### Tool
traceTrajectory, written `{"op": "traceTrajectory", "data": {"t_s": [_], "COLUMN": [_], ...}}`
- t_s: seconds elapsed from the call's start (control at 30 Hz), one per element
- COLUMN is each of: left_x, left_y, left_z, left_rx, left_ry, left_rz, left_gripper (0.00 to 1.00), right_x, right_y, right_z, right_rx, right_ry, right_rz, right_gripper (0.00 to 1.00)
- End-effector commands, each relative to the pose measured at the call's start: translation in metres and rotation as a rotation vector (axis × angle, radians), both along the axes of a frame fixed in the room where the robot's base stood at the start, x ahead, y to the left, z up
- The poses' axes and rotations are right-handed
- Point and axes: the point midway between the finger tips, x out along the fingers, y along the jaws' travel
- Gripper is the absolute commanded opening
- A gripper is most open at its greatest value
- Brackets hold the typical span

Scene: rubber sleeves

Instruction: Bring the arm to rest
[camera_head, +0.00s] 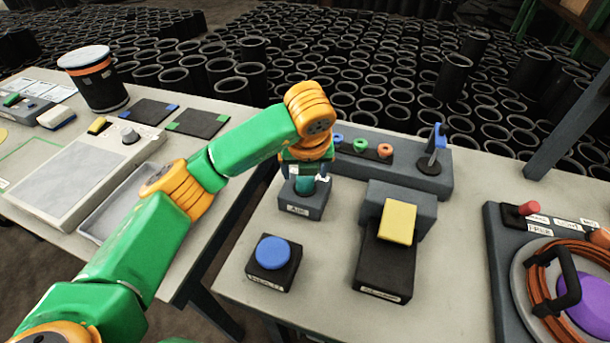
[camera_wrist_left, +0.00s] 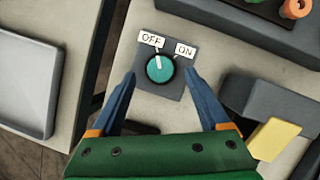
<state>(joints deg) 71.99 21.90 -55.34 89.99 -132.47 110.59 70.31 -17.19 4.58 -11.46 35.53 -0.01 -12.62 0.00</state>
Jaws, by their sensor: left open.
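My left arm comes in from the left in the head view and bends down over the right-hand table. My left gripper (camera_head: 304,174) is open above a small grey switch box (camera_head: 302,206) with a teal knob (camera_head: 305,185). In the left wrist view the two blue fingers of the gripper (camera_wrist_left: 165,98) stand apart on either side of the knob (camera_wrist_left: 160,70), with nothing held between them. The knob's white mark points toward the OFF label (camera_wrist_left: 151,39); the ON label (camera_wrist_left: 185,50) is to its right. My right gripper is not in view.
A blue push button (camera_head: 273,252) and a black-and-grey device with a yellow block (camera_head: 398,222) stand nearby. Behind are colored rings (camera_head: 361,146) on a grey rack. A cable reel (camera_head: 560,285) is at right. A gap separates the left table (camera_head: 225,112) from this one.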

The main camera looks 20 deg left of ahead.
Motion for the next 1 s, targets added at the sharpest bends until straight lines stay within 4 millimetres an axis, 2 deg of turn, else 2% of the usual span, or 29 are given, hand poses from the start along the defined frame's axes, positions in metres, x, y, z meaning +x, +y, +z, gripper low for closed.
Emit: {"op": "traceTrajectory", "data": {"t_s": [0.07,0.13,0.2,0.67,0.73,0.9,1.0], "left_x": [-0.005,-0.009,-0.013,-0.015,-0.015,-0.015,-0.015], "left_y": [-0.003,-0.004,-0.005,-0.006,-0.006,-0.006,-0.006], "left_z": [0.014,0.029,0.036,0.039,0.048,0.091,0.107], "left_rx": [-0.001,0.001,0.001,0.0,0.0,0.0,0.0], "left_ry": [-0.006,-0.005,-0.003,0.001,0.001,0.001,0.001], "left_rz": [-0.002,-0.001,0.0,0.0,0.0,0.0,0.0], "left_gripper": [0.79,0.79,0.79,0.79,0.79,0.79,0.79], "right_x": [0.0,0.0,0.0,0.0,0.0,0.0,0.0], "right_y": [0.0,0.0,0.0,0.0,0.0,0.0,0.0], "right_z": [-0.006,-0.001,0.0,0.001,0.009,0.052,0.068], "right_rx": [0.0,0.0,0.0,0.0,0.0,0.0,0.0], "right_ry": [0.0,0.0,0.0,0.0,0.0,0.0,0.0], "right_rz": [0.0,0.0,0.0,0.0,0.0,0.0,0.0], "right_gripper": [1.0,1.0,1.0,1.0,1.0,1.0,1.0]}}
